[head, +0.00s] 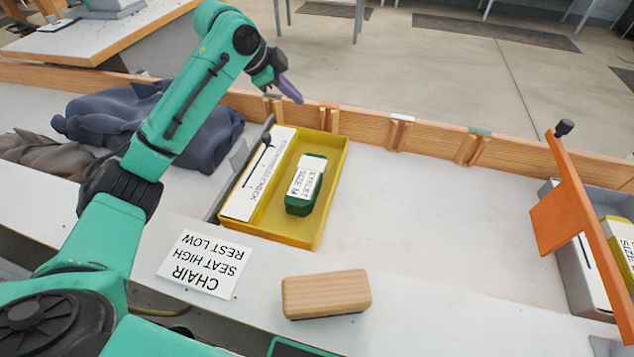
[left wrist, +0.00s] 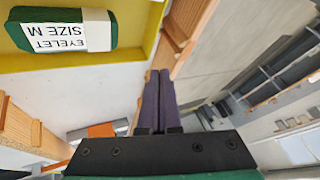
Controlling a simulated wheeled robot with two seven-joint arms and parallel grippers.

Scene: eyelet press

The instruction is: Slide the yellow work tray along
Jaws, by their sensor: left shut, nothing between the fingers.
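The yellow work tray (head: 265,212) sits on the white bench near the middle of the head view. A green box labelled EYELET SIZE M (head: 304,186) stands in its right part, and a white printed card (head: 258,178) lies along its left side. The tray's yellow edge (left wrist: 154,28) and the green box (left wrist: 62,30) also show in the left wrist view. My left gripper (head: 297,97) is shut and empty, raised near the wooden back rail beyond the tray's far end, apart from the tray. Its purple fingers (left wrist: 158,98) are together in the left wrist view. My right gripper is not visible.
A wooden rail (head: 435,137) with small blocks runs along the back. Dark cloth (head: 205,130) lies left, a grey bin (head: 565,260) with an orange bar (head: 590,210) stands right. A CHAIR card (head: 204,264) and wooden block (head: 326,293) lie in front. Bench right of the tray is clear.

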